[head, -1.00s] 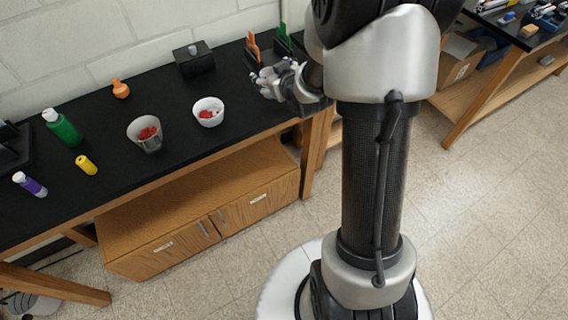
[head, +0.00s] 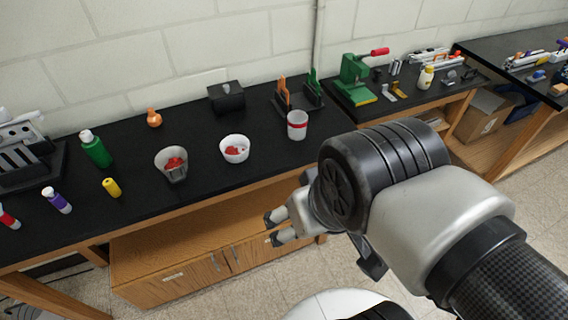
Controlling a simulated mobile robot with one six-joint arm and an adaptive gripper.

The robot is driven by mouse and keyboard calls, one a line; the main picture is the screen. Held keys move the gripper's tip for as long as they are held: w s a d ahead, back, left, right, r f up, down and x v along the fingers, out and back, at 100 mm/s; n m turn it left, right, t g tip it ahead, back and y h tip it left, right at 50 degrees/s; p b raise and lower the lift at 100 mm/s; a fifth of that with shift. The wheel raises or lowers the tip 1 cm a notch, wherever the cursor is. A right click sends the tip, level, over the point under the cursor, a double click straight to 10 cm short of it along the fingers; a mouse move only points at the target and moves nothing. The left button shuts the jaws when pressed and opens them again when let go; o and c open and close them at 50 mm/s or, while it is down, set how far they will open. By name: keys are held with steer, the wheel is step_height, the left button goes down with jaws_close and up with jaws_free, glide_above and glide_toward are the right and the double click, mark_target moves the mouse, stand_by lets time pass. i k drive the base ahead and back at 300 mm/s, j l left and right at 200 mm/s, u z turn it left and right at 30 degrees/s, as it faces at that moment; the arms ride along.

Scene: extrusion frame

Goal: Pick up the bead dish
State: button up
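Two small containers with red contents stand upright on the black bench top. One is a white round dish (head: 234,149), the other a greyish, taller cup-like dish (head: 172,165) to its left. I cannot tell for certain which is the bead dish. My gripper (head: 272,228) is in front of the bench's front edge, below and right of the white dish in the picture. Its two fingers point left and are apart with nothing between them. It touches neither container.
A white cup with a red band (head: 297,125) stands right of the white dish. A wooden cabinet (head: 190,270) is below.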

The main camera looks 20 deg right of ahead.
mark_target(240, 141)
steer(key=i+j+u, duration=0.25)
steer(key=i, duration=0.3)
steer(key=i+j+u, duration=0.25)
steer(key=i, duration=0.3)
steer(key=l, duration=0.1)
